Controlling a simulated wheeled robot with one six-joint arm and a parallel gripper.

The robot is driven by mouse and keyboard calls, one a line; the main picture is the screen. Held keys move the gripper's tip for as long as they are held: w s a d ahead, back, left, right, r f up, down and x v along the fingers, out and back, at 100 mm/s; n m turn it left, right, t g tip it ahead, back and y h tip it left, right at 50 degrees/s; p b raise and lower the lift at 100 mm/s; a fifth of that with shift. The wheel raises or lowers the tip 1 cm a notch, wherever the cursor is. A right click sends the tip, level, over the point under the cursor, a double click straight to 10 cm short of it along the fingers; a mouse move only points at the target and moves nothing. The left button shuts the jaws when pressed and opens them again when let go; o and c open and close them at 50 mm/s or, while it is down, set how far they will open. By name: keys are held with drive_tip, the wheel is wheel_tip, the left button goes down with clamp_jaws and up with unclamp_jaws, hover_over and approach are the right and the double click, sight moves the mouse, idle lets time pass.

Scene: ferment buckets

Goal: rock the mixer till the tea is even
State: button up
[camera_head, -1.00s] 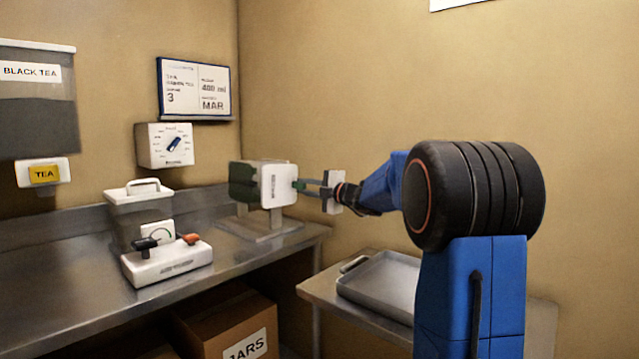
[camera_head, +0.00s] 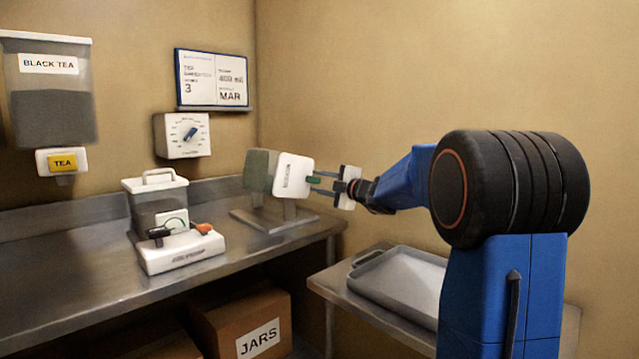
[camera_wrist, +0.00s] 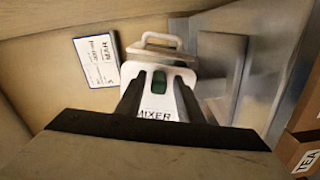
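The mixer (camera_head: 293,177) is a box with a white end and a darker, greenish see-through body, on a metal stand (camera_head: 275,217) at the bench's right end. It leans to one side. In the wrist view the mixer (camera_wrist: 160,102) is straight ahead, labelled MIXER. My gripper (camera_head: 318,180) reaches it from the right, with its fingers at the green handle on the white end. The tea inside cannot be made out.
A lidded container (camera_head: 157,205) and a white device with black and orange levers (camera_head: 180,249) stand left on the bench. A BLACK TEA dispenser (camera_head: 48,110) and a dial box (camera_head: 182,135) hang on the wall. A metal tray (camera_head: 395,285) lies on the lower right table.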

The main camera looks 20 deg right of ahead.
drive_tip(key=shift+s, duration=0.1)
drive_tip(key=v, duration=1.7)
drive_tip(key=shift+s+r, duration=0.1)
drive_tip(key=w+a+n, duration=0.2)
drive_tip(key=w+n, duration=0.4)
drive_tip(key=w+a+n, duration=0.2)
drive_tip(key=w+n, duration=0.4)
drive_tip(key=w+a+n, duration=0.2)
drive_tip(key=w+n, duration=0.4)
drive_tip(key=shift+a+r, duration=0.25)
drive_tip(key=shift+r, duration=0.15)
idle(0.4)
clamp_jaws()
